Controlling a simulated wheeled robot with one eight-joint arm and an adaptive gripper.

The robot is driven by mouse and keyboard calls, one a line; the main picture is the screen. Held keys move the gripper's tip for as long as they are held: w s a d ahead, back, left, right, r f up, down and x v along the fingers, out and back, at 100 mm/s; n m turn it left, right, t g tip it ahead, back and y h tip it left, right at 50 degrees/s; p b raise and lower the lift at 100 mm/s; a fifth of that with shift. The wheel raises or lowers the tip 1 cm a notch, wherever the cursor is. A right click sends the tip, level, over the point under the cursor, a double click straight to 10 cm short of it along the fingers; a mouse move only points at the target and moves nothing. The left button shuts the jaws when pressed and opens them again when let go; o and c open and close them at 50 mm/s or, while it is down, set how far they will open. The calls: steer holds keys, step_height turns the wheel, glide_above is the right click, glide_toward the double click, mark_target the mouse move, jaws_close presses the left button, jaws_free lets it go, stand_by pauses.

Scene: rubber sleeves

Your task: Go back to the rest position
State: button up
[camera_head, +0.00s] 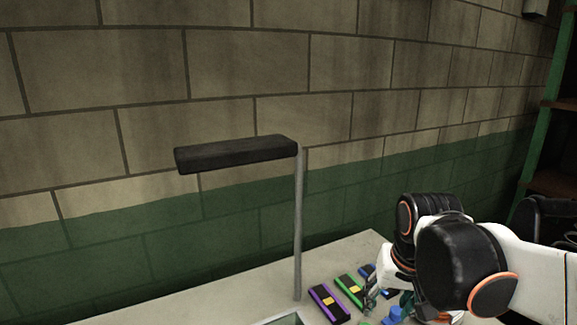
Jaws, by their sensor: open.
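My white and black arm reaches in from the right edge over the table (232,304). My gripper (371,293) is at the lower right, small and partly hidden by my arm's joints. It is open, and I see nothing held in it. It is close to a black block with green edges (350,290); whether they touch I cannot tell. A similar block with purple edges (328,303) lies to the left, and a blue-edged one (366,271) lies behind, partly covered by my arm.
A thin grey post (299,225) stands on the table and carries a black bar (235,154). Blue pieces (393,315) lie at the bottom edge, partly cut off. A block wall (150,80) is behind. Shelving with a green upright (545,120) stands at right.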

steer(key=s+n+t, duration=0.2)
steer(key=s+t, duration=0.2)
steer(key=s, duration=0.5)
steer(key=shift+s+d+f+b, duration=0.2)
steer(key=shift+s+b, duration=0.1)
steer(key=shift+b, duration=0.1)
